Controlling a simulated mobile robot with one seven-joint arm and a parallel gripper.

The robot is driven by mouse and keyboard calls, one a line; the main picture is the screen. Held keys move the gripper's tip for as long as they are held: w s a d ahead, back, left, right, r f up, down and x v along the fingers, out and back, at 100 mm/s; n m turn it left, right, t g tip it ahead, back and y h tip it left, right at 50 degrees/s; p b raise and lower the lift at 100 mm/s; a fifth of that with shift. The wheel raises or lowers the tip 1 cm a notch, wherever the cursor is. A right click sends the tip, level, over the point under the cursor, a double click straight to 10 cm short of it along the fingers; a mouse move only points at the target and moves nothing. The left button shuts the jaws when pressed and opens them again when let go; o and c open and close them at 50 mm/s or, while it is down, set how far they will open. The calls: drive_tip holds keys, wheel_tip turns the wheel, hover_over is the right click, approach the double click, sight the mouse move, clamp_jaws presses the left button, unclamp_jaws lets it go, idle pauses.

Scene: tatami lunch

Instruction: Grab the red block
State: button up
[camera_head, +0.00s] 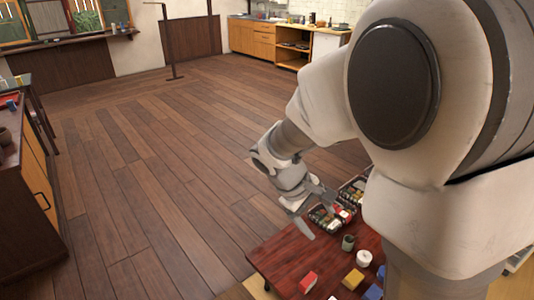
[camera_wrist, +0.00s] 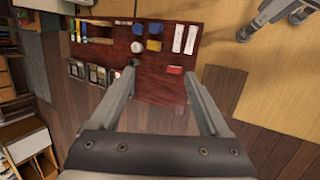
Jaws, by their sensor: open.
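The red block (camera_head: 308,282) lies near the front edge of the dark red low table (camera_head: 285,257) in the head view. In the wrist view the red block (camera_wrist: 175,69) is small, lying between the lines of my fingers, closer to the right finger. My gripper (camera_head: 303,216) hangs over the far left part of the table in the head view, apart from the block. In the wrist view my gripper (camera_wrist: 159,75) has its two fingers spread wide with nothing between them, well above the table.
A yellow block (camera_head: 353,279), a white round item (camera_head: 363,257) and a grey cup (camera_head: 348,242) stand near the red block. Filled lunch boxes (camera_head: 331,216) sit at the table's far side. A wooden counter (camera_head: 25,190) stands left. The plank floor between is clear.

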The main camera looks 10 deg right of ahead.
sight(308, 282)
drive_tip(key=w+a+f+n+t+h+b, duration=0.1)
drive_tip(key=w+f+n+h+b, duration=0.3)
drive_tip(key=f, duration=1)
drive_tip(key=w+a+f+n+t+h+b, duration=0.1)
drive_tip(key=w+a+f+n+b, duration=0.3)
drive_tip(key=f, duration=1)
wheel_tip(308, 282, down, 25)
drive_tip(key=n+t+b, duration=0.4)
drive_tip(key=n+t, duration=0.1)
drive_tip(key=n, duration=0.6)
drive_tip(key=b+x, duration=0.4)
drive_tip(key=x, duration=0.7)
drive_tip(key=shift+w+d+f, duration=0.15)
drive_tip(key=shift+w+d, duration=0.05)
drive_tip(key=shift+d, duration=0.1)
drive_tip(key=shift+w+b+x, duration=0.25)
drive_tip(key=shift+b+x, duration=1.4)
drive_tip(key=shift+x, duration=1.45)
drive_tip(key=shift+a+r, duration=0.1)
drive_tip(key=shift+r, duration=0.15)
clamp_jaws()
